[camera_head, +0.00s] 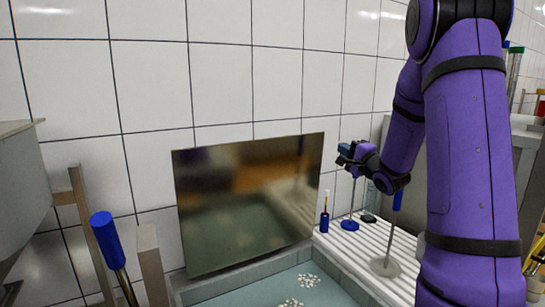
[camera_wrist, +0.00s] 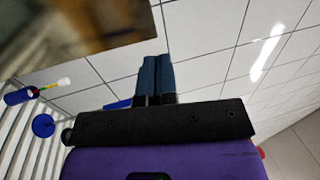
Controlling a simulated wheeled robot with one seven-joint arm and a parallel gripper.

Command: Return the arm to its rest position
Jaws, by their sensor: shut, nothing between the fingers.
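My purple arm (camera_head: 470,150) rises at the right of the head view and bends down toward the tiled wall. My gripper (camera_head: 343,155) is held in the air above the white slatted drainboard, apart from the things on it. In the wrist view my gripper (camera_wrist: 156,62) shows two blue fingers pressed together with nothing between them. Part of the drainboard is hidden behind my arm.
A reflective metal panel (camera_head: 235,205) stands behind a basin (camera_head: 235,295) with white bits in it. A blue holder (camera_head: 324,222) and a blue-based stand (camera_head: 349,225) are on the drainboard (camera_head: 335,245). A blue-handled tool (camera_head: 103,228) stands at left.

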